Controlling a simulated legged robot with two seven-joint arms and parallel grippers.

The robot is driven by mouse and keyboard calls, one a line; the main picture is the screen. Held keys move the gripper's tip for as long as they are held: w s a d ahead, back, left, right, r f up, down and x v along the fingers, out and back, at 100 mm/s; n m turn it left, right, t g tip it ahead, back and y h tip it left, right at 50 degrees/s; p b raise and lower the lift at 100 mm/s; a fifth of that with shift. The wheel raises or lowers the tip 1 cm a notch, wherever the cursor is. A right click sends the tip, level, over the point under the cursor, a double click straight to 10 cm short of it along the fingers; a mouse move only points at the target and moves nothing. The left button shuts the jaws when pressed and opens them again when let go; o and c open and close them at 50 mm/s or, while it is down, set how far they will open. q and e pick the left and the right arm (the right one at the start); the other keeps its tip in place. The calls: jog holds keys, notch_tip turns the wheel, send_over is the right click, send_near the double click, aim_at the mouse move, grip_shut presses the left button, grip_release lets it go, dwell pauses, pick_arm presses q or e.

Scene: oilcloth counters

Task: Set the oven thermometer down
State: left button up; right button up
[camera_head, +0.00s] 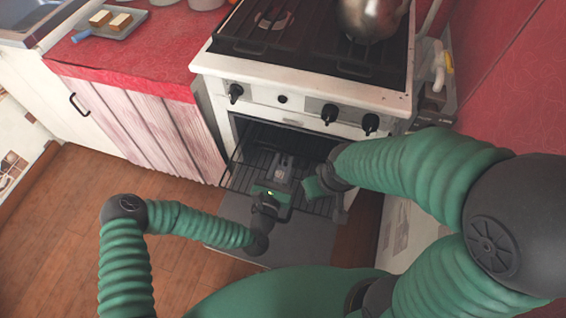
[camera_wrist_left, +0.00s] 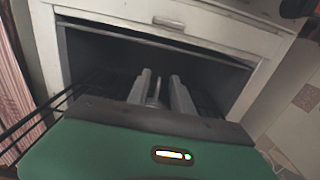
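My left gripper (camera_head: 283,167) reaches over the wire oven rack (camera_head: 240,178) at the open oven. In the left wrist view its two grey fingers (camera_wrist_left: 162,92) point into the dark oven, with a narrow gap between them. I cannot make out the oven thermometer for certain. Whether something thin sits between the left fingertips is too small and dark to tell. My right gripper (camera_head: 312,188) is beside the left one, just to its right over the rack. It is partly hidden by my right arm, and its fingers are not clear.
The oven door (camera_head: 240,222) is down in front of the stove. A metal kettle (camera_head: 370,18) stands on the cooktop. A red counter (camera_head: 150,50) on the left holds a tray (camera_head: 112,30) of food pieces. The wooden floor at left is clear.

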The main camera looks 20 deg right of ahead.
pick_arm(q)
jog(key=shift+a, duration=0.1)
jog(key=shift+r, duration=0.25)
jog(key=p+v, duration=0.2)
jog(key=v, duration=1)
jog(key=shift+f, duration=0.1)
dwell(0.4)
